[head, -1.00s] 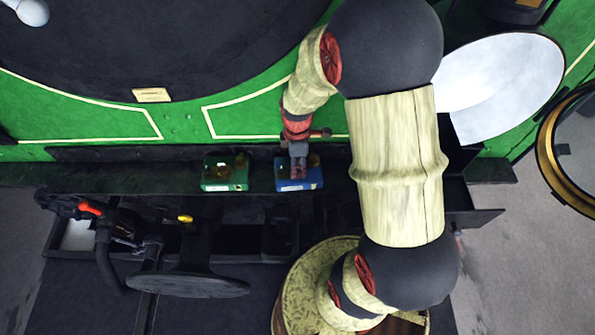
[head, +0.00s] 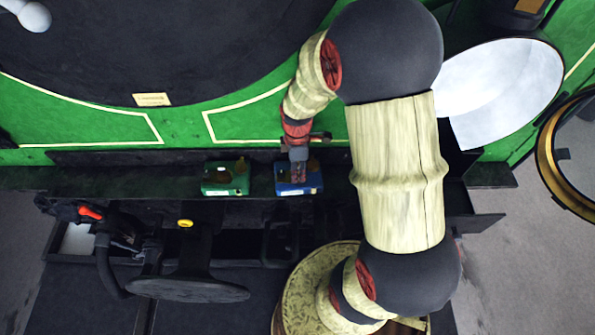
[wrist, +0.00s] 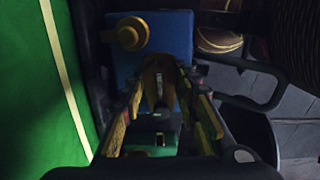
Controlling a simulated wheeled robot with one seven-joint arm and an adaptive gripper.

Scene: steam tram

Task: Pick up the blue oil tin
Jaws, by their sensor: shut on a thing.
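The blue oil tin (head: 287,189) stands on the dark shelf under the green panel in the head view. In the wrist view the tin (wrist: 180,28) fills the top middle, with a yellow-brown round cap on it. My gripper (head: 299,177) reaches down onto the tin from above. In the wrist view my gripper (wrist: 162,72) has its fingers converging at the tin, shut on a part of it. I see no clear gap between tin and shelf.
A green tin (head: 225,189) stands just left of the blue one on the dark shelf (head: 120,180). The green boiler panel (head: 75,118) rises behind. A dark handwheel (head: 188,287) and a red-tipped lever (head: 91,212) stand in front.

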